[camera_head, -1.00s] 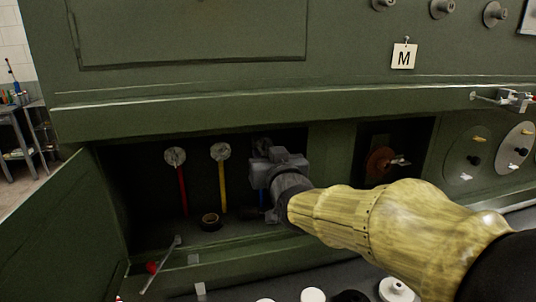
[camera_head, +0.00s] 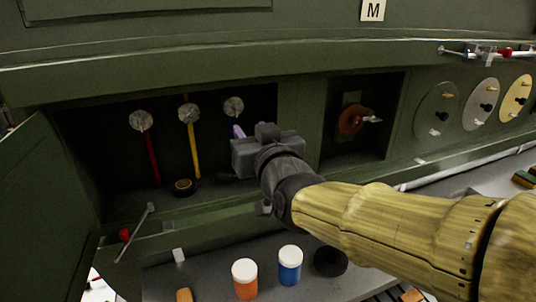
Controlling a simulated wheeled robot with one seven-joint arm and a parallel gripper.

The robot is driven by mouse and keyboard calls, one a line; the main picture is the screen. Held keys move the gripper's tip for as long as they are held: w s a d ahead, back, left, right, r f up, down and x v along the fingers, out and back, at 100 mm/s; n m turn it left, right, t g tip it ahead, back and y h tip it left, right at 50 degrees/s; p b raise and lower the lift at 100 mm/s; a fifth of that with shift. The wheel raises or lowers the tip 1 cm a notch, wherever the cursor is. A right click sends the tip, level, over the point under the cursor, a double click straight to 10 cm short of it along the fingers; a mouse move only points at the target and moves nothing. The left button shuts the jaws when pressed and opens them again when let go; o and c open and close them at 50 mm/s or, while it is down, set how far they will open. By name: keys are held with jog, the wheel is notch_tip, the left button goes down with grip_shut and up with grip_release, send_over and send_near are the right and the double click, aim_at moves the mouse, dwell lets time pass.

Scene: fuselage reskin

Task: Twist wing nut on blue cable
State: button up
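Three cables hang in the open bay, each under a grey round fitting: red (camera_head: 152,157), yellow (camera_head: 194,155) and blue (camera_head: 239,131). The blue cable's fitting (camera_head: 233,106) is in clear view; a separate wing shape cannot be made out on it. Only a short bluish-violet upper piece of that cable shows. My gripper (camera_head: 246,153) is in front of the bay, below and slightly right of that fitting, and hides the lower cable. Its fingers are hidden behind its dark body, so I cannot tell whether they are open or touching the cable.
A dark tape roll (camera_head: 183,187) lies on the bay floor. The bay's open door (camera_head: 48,215) stands at left. A second recess with a copper-coloured disc (camera_head: 352,119) is at right. Orange (camera_head: 245,279) and blue (camera_head: 290,265) white-capped jars stand below.

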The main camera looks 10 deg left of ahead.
jog(key=p+v, duration=0.2)
jog(key=v, duration=0.5)
jog(key=shift+p, duration=0.35)
jog(key=shift+s+f, duration=0.1)
jog(key=w+d+f+m+g+h+p, duration=0.1)
jog(key=w+d+f+g+h, duration=0.15)
jog(key=d+f, duration=0.35)
jog(key=w+d+f+m+g+h+p, duration=0.1)
jog(key=w+d+f+g+h+p, duration=0.15)
jog(key=f, duration=0.45)
jog(key=s+d+f+m+g+h, duration=0.2)
jog(key=s+d+f+g, duration=0.1)
jog(key=d+f, duration=0.3)
jog(key=s+d+f+m+g+h+p, duration=0.1)
jog(key=s+d+f+g, duration=0.3)
jog(key=d, duration=0.5)
notch_tip(320, 180, down, 3)
jog(key=shift+s+d+r+m+g+h, duration=0.25)
jog(key=shift+s+m+h, duration=0.45)
jog(key=shift+s, duration=0.55)
